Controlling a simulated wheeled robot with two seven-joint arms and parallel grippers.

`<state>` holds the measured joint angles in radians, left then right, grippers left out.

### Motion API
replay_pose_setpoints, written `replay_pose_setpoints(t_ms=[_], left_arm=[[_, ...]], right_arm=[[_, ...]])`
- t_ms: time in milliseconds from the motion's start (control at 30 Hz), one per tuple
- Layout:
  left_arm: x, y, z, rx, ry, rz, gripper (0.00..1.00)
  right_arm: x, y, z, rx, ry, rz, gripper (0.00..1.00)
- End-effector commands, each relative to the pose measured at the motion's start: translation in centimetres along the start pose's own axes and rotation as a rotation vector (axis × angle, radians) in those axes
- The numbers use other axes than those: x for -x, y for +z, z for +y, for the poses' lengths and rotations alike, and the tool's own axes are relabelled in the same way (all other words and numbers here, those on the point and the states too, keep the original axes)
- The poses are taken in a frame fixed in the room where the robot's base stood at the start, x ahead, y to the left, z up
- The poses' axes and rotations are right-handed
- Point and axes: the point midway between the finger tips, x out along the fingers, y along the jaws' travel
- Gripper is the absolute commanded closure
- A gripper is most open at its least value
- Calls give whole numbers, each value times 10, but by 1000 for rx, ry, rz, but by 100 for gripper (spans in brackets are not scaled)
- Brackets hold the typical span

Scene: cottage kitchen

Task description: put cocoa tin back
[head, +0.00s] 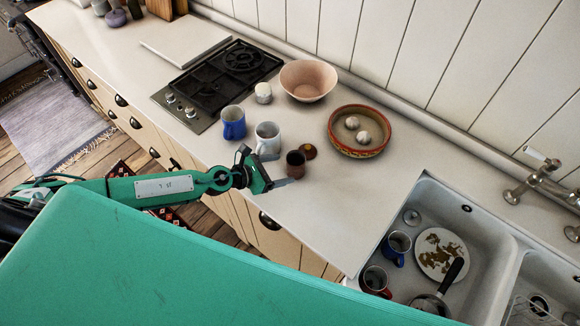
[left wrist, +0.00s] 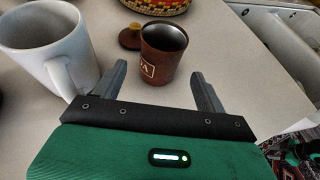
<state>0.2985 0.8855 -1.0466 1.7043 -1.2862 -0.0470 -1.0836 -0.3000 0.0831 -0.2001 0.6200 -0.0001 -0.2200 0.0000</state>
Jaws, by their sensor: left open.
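The cocoa tin (head: 295,164) is a small brown cylinder standing upright and open-topped on the white counter. In the left wrist view the tin (left wrist: 163,55) shows pale lettering, partly visible, and a dark inside. Its round brown lid (head: 308,151) lies on the counter just behind it; in the left wrist view the lid (left wrist: 131,37) has a yellowish knob. My left gripper (left wrist: 160,82) is open and empty, low over the counter, with the tin just ahead between the lines of its fingers. In the head view the left gripper (head: 266,178) is left of the tin. My right gripper does not show.
A white mug (head: 268,138) stands close beside my left gripper, with a blue mug (head: 233,124) left of it. Behind are a patterned bowl (head: 342,146) with two round items, a pink bowl (head: 308,80) and a hob (head: 220,80). The sink (head: 480,215) holds dishes.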

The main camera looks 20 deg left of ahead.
Motion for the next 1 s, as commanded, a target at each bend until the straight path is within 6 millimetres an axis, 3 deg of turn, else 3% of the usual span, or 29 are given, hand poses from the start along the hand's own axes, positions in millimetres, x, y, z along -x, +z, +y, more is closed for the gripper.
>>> replay_pose_setpoints(t_ms=[200,400,1000], left_arm=[[35,-3,1,0,2,1,27],[53,-2,1,-1,1,0,27],[58,0,0,0,1,-1,27]], right_arm=[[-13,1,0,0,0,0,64],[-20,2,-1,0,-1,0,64],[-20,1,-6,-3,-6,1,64]])
